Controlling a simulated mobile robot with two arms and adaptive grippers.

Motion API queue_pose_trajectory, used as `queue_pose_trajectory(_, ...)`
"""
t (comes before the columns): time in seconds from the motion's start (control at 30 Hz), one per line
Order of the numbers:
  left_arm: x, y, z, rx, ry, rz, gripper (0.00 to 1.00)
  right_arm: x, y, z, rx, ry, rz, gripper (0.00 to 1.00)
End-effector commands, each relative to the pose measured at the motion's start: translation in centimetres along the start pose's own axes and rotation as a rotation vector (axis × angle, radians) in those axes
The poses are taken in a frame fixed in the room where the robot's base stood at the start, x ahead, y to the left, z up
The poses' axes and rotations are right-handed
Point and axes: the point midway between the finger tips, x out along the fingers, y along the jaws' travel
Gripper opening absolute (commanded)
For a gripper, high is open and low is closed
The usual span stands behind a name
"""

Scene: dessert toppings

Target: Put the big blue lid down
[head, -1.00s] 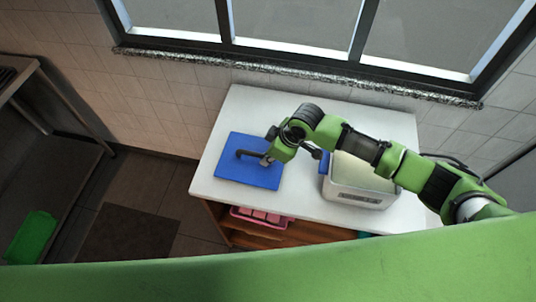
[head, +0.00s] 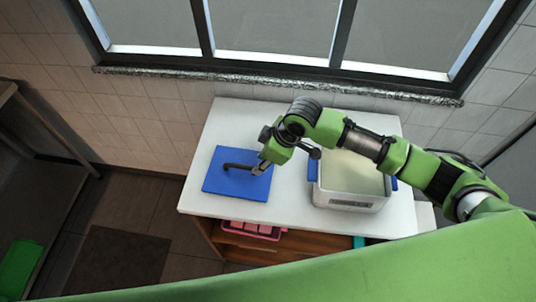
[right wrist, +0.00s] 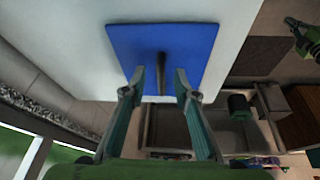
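The big blue lid (head: 237,187) lies flat on the left part of the white table, its dark bar handle (head: 238,166) on top. My right gripper (head: 260,168) is at the right end of the handle. In the right wrist view the blue lid (right wrist: 190,38) is ahead of the gripper (right wrist: 159,76). Its two fingers are apart, with the handle (right wrist: 161,68) between the tips and a gap on each side.
A pale container (head: 350,202) with blue side grips stands open on the white table (head: 300,228), right of the lid and under my right arm. Pink trays (head: 250,231) sit on the shelf below. The window sill (head: 280,86) runs behind.

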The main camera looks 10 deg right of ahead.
Motion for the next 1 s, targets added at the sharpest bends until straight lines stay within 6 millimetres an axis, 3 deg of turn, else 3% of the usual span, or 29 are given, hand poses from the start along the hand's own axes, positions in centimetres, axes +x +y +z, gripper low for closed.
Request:
queue_pose_trajectory(0.2,0.9,0.1,0.1,0.001,0.0,0.0,0.0,-4.3,0.1,0.1,-0.002,0.001,0.003,0.27)
queue_pose_trajectory(0.4,1.2,0.1,0.1,0.001,0.0,0.001,0.0,-6.2,0.0,0.1,0.0,-0.001,0.0,0.27)
queue_pose_trajectory(1.0,1.2,0.1,0.1,0.0,0.0,0.001,0.0,-6.5,-0.1,0.0,0.0,-0.001,-0.001,0.27)
